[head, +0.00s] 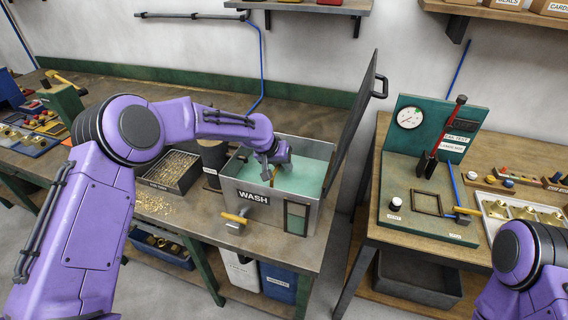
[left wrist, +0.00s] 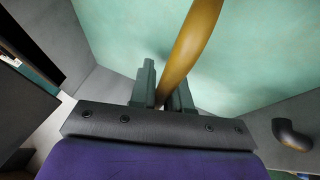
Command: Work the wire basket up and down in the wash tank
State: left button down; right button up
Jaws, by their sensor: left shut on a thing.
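The wash tank (head: 262,212) is a grey metal box marked WASH, with pale green liquid (head: 312,174) inside. My left gripper (head: 268,178) reaches down into the tank's opening at its left part. In the left wrist view its fingers (left wrist: 165,95) are shut on a curved brass-coloured bar (left wrist: 192,45), which looks like the handle of the wire basket. The basket's mesh cannot be made out; my arm and the liquid hide what is below the handle. My right arm shows at the lower right of the head view, but its gripper is out of view.
The tank's dark lid (head: 352,115) stands open at the right. A yellow-handled valve (head: 234,219) sticks out in front. A tray of brass chips (head: 172,170) and a dark canister (head: 212,154) stand left of the tank. A gauge stand (head: 430,145) is on the right table, beyond a gap.

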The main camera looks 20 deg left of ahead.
pick_arm(q)
jog(key=shift+w+r, duration=0.15)
jog(key=shift+r, duration=0.6)
pick_arm(e)
jog(key=shift+r, duration=0.45)
jog(key=shift+s, duration=0.1)
pick_arm(q)
jog(key=shift+f, duration=0.8)
pick_arm(e)
jog(key=shift+f, duration=0.25)
jog(key=shift+r, duration=0.1)
